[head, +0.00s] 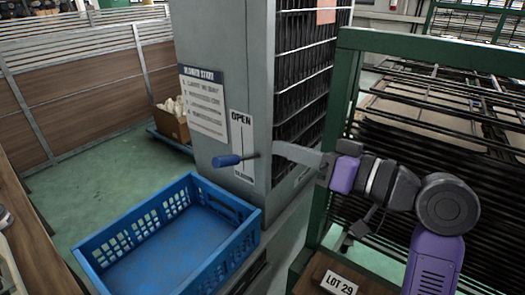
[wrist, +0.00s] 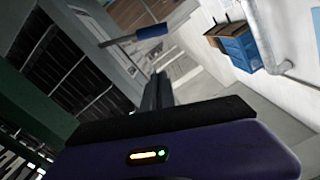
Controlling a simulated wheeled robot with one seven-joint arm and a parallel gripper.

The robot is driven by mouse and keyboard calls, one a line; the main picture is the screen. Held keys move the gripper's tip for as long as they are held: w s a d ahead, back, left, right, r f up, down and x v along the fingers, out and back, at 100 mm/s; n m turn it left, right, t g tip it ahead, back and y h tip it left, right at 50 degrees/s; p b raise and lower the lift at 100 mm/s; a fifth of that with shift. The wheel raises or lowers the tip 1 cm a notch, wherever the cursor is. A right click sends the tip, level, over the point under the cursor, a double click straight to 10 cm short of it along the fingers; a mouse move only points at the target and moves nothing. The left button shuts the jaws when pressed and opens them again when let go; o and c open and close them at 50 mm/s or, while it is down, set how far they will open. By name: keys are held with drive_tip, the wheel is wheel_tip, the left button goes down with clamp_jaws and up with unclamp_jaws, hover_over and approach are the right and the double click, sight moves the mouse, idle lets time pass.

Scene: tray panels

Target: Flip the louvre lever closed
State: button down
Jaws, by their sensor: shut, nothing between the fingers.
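The louvre lever (head: 227,161) is a thin metal rod with a blue grip, on the grey cabinet's face. It points left in the head view and crosses the white label plate (head: 241,130), below the word OPEN and above the lower word. The blue grip also shows near the top of the wrist view (wrist: 152,31). My gripper (head: 277,148) is shut and empty, just right of the rod's right end in the head view. Its fingers show in the wrist view (wrist: 157,92), below the lever. I cannot tell whether they touch the rod. The rod's pivot is not clear.
A blue crate (head: 253,222) stands below the lever. A dark green rack (head: 343,120) with wire shelves stands close on the right, beside my arm. A printed notice (head: 204,104) is on the cabinet. Green floor (head: 95,185) lies open at left.

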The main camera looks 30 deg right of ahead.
drive_tip(key=p, duration=0.2)
hover_over(239, 160)
drive_tip(key=s, duration=0.3)
drive_tip(key=f, duration=0.2)
drive_tip(key=a+f, duration=0.1)
drive_tip(key=f, duration=0.1)
drive_tip(key=shift+w+p, duration=0.2)
drive_tip(key=shift+p, duration=0.15)
drive_tip(key=shift+f, duration=0.1)
